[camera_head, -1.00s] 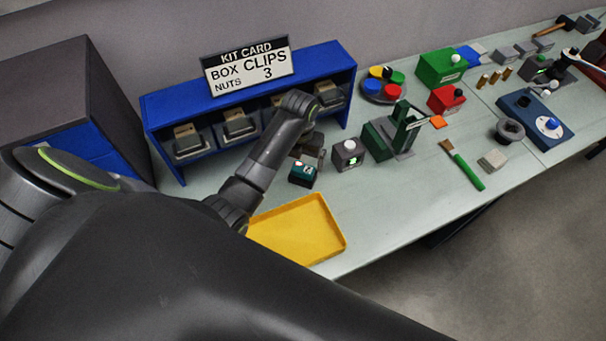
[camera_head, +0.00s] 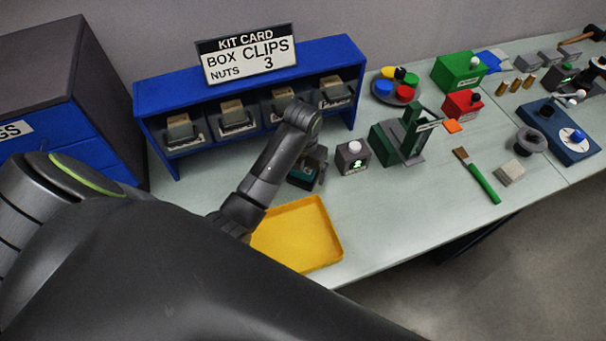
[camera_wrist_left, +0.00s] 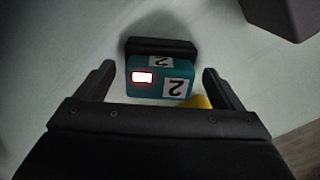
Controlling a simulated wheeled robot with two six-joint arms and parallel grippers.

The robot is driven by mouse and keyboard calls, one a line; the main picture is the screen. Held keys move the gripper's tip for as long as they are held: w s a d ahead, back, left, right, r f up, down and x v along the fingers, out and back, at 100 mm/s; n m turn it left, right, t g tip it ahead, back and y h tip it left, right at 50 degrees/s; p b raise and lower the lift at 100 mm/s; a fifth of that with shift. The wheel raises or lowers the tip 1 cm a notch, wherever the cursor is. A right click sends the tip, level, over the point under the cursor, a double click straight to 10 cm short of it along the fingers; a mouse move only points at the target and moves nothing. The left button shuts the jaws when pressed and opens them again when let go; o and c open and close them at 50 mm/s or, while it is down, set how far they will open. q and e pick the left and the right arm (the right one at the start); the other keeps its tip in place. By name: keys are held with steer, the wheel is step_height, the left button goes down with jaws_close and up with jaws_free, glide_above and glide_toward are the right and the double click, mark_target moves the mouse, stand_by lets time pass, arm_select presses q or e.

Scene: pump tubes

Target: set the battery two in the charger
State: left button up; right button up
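The battery two is a teal block (camera_wrist_left: 158,82) with white "2" labels and a lit white window edged in red. In the left wrist view it lies between my left gripper's two fingers (camera_wrist_left: 158,70), against a black block-like part. The fingers are open, with a gap on each side of the battery. In the head view my left gripper (camera_head: 316,160) is low over the battery (camera_head: 303,178) and partly hides it. I cannot tell which object is the charger; a grey box (camera_head: 352,157) with a green-lit face and white knob stands right of the battery. My right gripper is not in view.
A yellow tray (camera_head: 338,255) lies in front of the battery. A blue rack (camera_head: 150,98) with several bins stands behind. A green stand (camera_head: 385,143), red box (camera_head: 462,104) and brush (camera_head: 482,184) are to the right. Bare bench lies right of the tray.

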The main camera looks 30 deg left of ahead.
arm_select(q)
steer(key=c, duration=1)
steer(key=shift+c, duration=1)
steer(key=shift+w+r, duration=0.1)
